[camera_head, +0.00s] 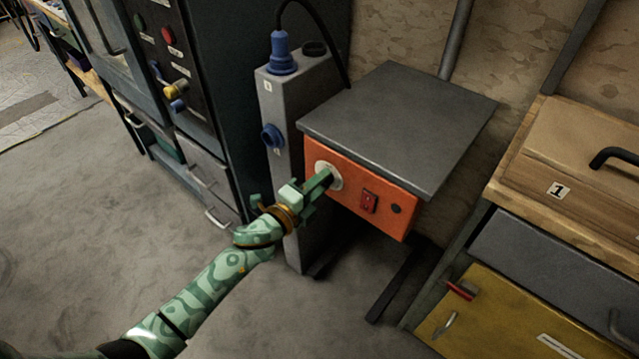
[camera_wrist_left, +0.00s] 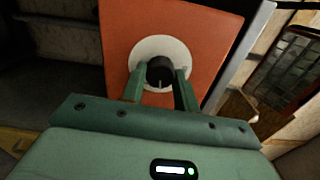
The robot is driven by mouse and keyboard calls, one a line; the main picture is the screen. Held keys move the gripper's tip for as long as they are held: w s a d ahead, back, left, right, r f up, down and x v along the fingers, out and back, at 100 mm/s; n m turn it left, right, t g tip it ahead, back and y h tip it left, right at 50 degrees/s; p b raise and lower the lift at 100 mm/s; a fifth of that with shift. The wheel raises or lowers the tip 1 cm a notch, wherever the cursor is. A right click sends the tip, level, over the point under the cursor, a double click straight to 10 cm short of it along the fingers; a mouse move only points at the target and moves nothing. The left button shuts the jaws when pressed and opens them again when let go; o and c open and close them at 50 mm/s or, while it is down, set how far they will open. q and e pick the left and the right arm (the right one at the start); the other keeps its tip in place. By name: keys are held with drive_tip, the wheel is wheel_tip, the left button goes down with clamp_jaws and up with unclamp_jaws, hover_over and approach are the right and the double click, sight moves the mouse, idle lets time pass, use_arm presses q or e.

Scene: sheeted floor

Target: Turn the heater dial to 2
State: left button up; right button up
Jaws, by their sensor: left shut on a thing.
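The heater is a box with a grey top (camera_head: 400,115) and an orange front panel (camera_head: 343,205). Its dial is a dark knob (camera_wrist_left: 160,71) on a round pale plate (camera_wrist_left: 178,50), seen close in the left wrist view. In the head view the pale plate (camera_head: 329,172) shows at the panel's left, and my gripper covers most of the knob. My left gripper (camera_head: 322,184) reaches the panel from the left, and its two green fingers (camera_wrist_left: 161,84) are shut on the knob, one on each side. The dial's numbers cannot be read. My right gripper is not in view.
A grey post with blue sockets (camera_head: 283,67) stands just left of the heater. A dark cabinet (camera_head: 180,85) with knobs is farther left. A red switch (camera_head: 369,201) sits right of the dial. A wooden workbench (camera_head: 560,245) with drawers stands at the right. Floor at lower left is clear.

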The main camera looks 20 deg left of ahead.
use_arm(q)
drive_tip(key=o, duration=1)
drive_tip(key=p+v, duration=0.3)
drive_tip(key=v, duration=1.3)
drive_tip(key=shift+s+f, duration=0.15)
drive_tip(key=shift+s, duration=0.05)
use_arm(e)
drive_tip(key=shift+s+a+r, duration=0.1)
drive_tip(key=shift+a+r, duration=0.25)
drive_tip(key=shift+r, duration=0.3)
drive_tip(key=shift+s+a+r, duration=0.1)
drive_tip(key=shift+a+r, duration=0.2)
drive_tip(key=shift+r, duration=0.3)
use_arm(q)
drive_tip(key=shift+a, duration=0.1)
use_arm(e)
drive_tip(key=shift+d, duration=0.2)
